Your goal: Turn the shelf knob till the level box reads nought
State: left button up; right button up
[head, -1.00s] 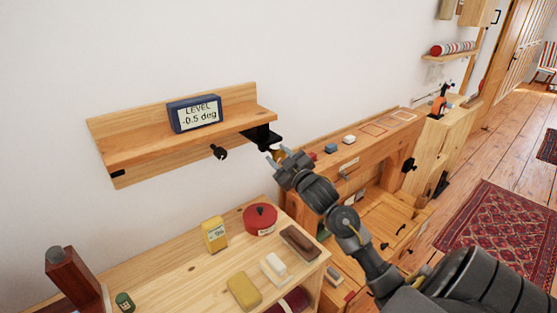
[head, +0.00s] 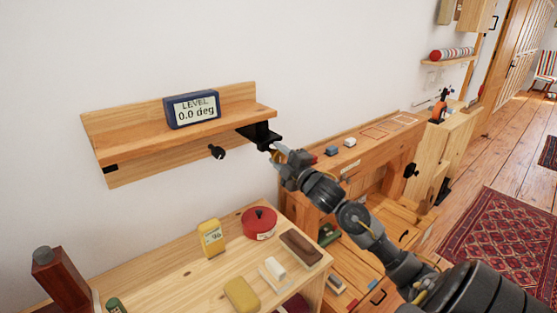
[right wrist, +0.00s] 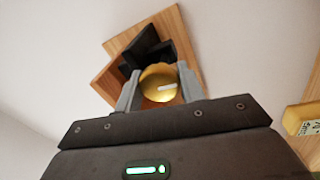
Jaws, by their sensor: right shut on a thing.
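The level box (head: 192,109) is dark blue and sits on the wooden wall shelf (head: 140,148). Its display reads 0.0 deg. The shelf knob (right wrist: 158,84) is a round brass knob with a pale mark on its face. It sits below a black bracket (head: 259,135) at the shelf's right end. My right gripper (right wrist: 158,88) is shut on the brass knob, one finger on each side. In the head view the right gripper (head: 278,157) mostly hides the knob. My left gripper is not in view.
Below, a wooden bench top (head: 180,265) holds a red round tin (head: 259,222), a yellow box (head: 211,237) and several blocks. A workbench (head: 385,145) stands to the right against the wall.

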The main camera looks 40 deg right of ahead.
jog(key=shift+d+r+n, duration=0.1)
jog(key=shift+r+n, duration=0.15)
jog(key=shift+n, duration=0.15)
jog(key=o, duration=0.9)
jog(key=shift+o, duration=0.2)
jog(key=shift+f, duration=0.1)
jog(key=shift+s+f, duration=0.1)
jog(key=s+f+b, duration=0.1)
jog(key=s+b, duration=0.1)
jog(key=s, duration=0.8)
jog(key=shift+s+f+b, duration=0.2)
jog(key=shift+s+b, duration=0.1)
jog(key=shift+b, duration=0.1)
